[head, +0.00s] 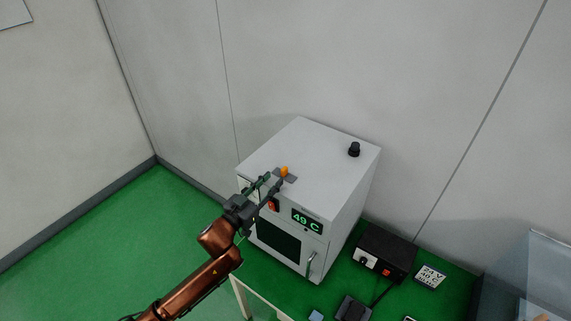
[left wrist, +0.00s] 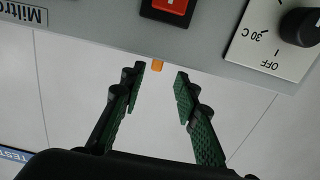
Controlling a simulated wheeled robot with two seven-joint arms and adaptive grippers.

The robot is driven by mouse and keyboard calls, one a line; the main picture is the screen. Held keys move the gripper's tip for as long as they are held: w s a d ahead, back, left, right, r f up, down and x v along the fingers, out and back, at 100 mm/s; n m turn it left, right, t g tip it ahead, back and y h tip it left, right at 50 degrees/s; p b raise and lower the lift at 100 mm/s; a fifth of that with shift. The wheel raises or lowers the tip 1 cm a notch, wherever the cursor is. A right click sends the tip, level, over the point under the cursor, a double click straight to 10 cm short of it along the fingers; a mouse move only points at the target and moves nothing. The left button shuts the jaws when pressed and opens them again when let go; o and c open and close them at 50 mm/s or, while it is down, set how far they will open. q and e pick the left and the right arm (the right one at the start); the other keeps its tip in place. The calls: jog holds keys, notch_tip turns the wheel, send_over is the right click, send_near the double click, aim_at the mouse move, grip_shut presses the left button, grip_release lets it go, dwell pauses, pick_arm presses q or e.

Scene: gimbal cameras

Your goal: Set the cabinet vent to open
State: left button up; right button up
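The white cabinet (head: 322,160) stands on the green surface with a dark window, a handle and a display reading 49 C on its front. A small orange tab (head: 284,171) stands up at the front of its top, beside a grey plate (head: 291,179). I take it for the vent's slider; its setting is not readable. My left gripper (head: 269,183) is open and empty by the cabinet's upper front edge, just short of the tab. In the left wrist view the orange tab (left wrist: 157,66) shows between and beyond the open fingers (left wrist: 161,78). My right gripper is not visible.
A red switch (left wrist: 172,6) and a black dial (left wrist: 302,27) are on the cabinet front close to my left gripper. A black cap (head: 354,149) stands at the top's back right. A black power box (head: 385,252) stands right of the cabinet.

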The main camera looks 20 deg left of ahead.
aim_at(282, 172)
pick_arm(q)
jog(key=p+x, duration=0.1)
jog(key=x, duration=0.5)
jog(key=shift+w+d+r+p, duration=0.1)
jog(key=shift+w+d+p, duration=0.1)
jog(key=shift+d+p, duration=0.15)
jog(key=shift+w+d, duration=0.1)
jog(key=shift+w, duration=0.3)
jog(key=c, duration=0.3)
grip_shut()
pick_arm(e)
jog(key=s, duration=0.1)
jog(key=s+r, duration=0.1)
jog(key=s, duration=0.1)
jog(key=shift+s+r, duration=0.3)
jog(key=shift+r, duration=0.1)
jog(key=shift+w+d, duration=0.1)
